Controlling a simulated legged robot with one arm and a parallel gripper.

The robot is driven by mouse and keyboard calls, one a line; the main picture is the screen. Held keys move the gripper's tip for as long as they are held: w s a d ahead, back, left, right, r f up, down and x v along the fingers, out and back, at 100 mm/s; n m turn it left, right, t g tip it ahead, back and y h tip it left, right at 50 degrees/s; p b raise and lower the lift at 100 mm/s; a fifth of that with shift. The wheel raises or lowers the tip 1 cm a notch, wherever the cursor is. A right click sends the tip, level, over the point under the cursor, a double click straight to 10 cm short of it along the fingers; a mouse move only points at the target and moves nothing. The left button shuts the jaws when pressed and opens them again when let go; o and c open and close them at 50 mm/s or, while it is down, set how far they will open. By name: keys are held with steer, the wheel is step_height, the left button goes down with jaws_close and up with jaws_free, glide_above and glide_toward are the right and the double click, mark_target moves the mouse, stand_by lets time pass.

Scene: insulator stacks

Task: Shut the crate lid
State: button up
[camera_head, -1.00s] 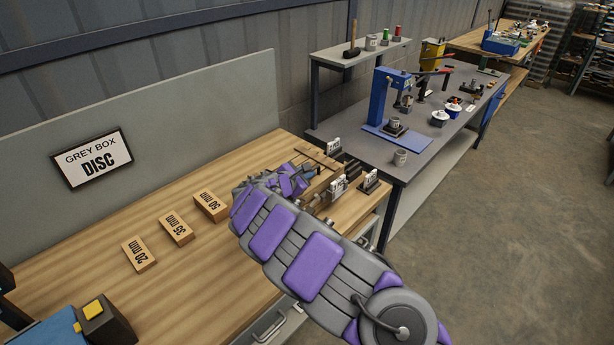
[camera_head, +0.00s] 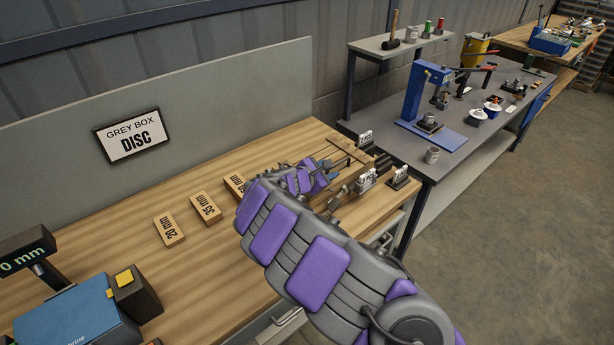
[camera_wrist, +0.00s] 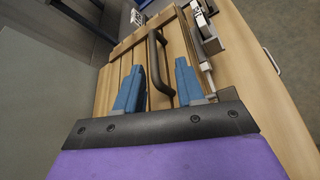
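A slatted wooden panel, seemingly the crate lid (camera_wrist: 112,78), fills the middle of the wrist view. A dark bar handle (camera_wrist: 153,62) is fixed across its slats. My gripper (camera_wrist: 159,75) has two blue fingers spread apart, with the handle showing between them. I cannot tell how deep the handle sits between the fingers, or whether they touch it. In the head view the crate (camera_head: 343,153) is at the right end of the wooden bench, partly hidden by my arm. My gripper (camera_head: 326,168) is just at its near left side. How far the lid is open is unclear.
Wooden blocks marked in mm (camera_head: 205,208) lie left of my arm. A blue device (camera_head: 70,318) stands at the front left. A grey bench (camera_head: 440,165) with a blue press stands beyond.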

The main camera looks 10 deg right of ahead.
steer(key=p+v, duration=0.2)
steer(key=v, duration=1)
steer(key=shift+a, duration=0.25)
steer(key=shift+f, duration=0.1)
steer(key=s+d+r+m+g, duration=0.4)
steer(key=s+d+r+m, duration=0.25)
steer(key=s+d, duration=0.3)
steer(key=s+d+r+m+g, duration=0.45)
steer(key=s+d+m, duration=0.3)
steer(key=d, duration=0.25)
steer(key=s+f+m+g+y, duration=0.15)
steer(key=s+m+y, duration=0.25)
steer(key=s, duration=1.1)
steer(key=s+a+f+m+y, duration=0.1)
steer(key=s+a+y, duration=0.2)
steer(key=s+a, duration=0.2)
steer(key=s+a+f+m+g+y, duration=0.1)
steer(key=s+a+m+y, duration=0.1)
steer(key=s+a, duration=0.4)
steer(key=s+y, duration=0.1)
steer(key=s, duration=0.2)
steer(key=shift+s+a+f, duration=0.2)
steer(key=shift+s+f, duration=0.1)
steer(key=shift+s, duration=0.1)
steer(key=shift+o, duration=0.2)
